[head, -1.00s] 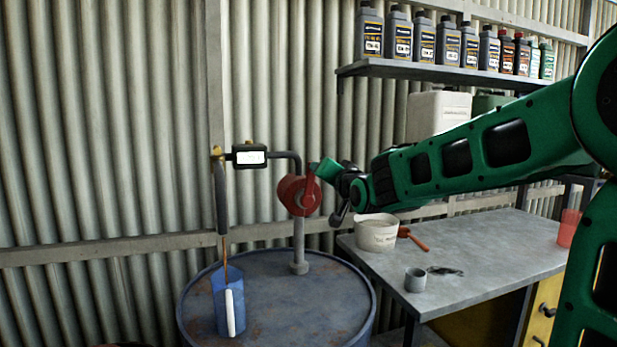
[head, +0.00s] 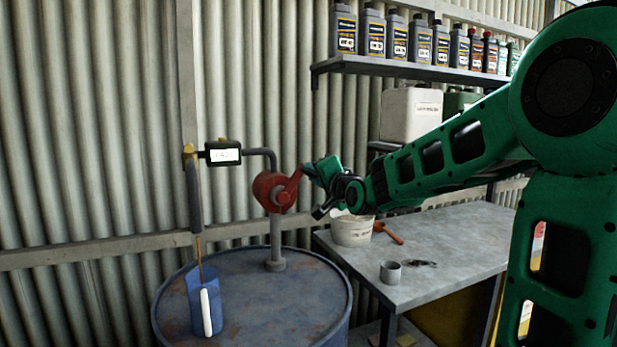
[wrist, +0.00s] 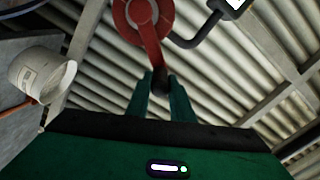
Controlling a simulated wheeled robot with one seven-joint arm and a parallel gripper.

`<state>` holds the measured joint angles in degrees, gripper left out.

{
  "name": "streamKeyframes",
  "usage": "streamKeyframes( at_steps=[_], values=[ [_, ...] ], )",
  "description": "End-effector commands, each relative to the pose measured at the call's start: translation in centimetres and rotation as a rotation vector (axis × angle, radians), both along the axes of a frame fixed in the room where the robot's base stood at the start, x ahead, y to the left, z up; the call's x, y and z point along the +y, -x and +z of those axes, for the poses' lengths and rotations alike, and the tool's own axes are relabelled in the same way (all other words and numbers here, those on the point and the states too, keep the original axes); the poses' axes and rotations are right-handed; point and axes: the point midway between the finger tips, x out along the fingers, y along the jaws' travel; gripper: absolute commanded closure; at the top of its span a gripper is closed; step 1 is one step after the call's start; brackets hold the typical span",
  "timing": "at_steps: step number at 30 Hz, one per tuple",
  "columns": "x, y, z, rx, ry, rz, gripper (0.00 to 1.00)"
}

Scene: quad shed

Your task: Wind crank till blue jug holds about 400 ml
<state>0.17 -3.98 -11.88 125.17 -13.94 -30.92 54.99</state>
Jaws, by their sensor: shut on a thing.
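The red rotary pump (head: 268,191) stands on a grey pipe on the drum, with its red crank (head: 290,188) pointing up and to the right. My gripper (head: 310,173) is shut on the crank's end; the wrist view shows the crank (wrist: 150,45) running down between the green fingers (wrist: 161,92). The blue jug (head: 207,312) stands on the drum (head: 280,310) at the left, with a white strip on its side. A thin brown stream (head: 200,260) falls from the hose (head: 193,200) into it. The meter (head: 222,153) has a lit display, too small to read. The liquid level cannot be told.
A grey bench (head: 440,240) at the right holds a white tub (head: 352,231), a small grey cup (head: 391,272) and an orange-red tool (head: 388,232). Several bottles line the shelf (head: 430,70) above. Corrugated wall stands close behind the pump.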

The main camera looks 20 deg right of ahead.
Motion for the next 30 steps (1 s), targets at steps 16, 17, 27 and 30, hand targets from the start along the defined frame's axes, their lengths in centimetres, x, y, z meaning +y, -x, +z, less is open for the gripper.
streamKeyframes(
  at_steps=[16,17,27,30],
  values=[
    [-0.1,0.0,-0.1,0.003,0.001,-0.001,0.61],
    [-0.1,0.0,-0.1,0.003,0.001,-0.001,0.61],
    [0.0,1.8,0.0,0.001,-0.001,0.0,0.61],
    [0.0,3.5,0.0,0.001,0.0,0.0,0.61]
  ],
)
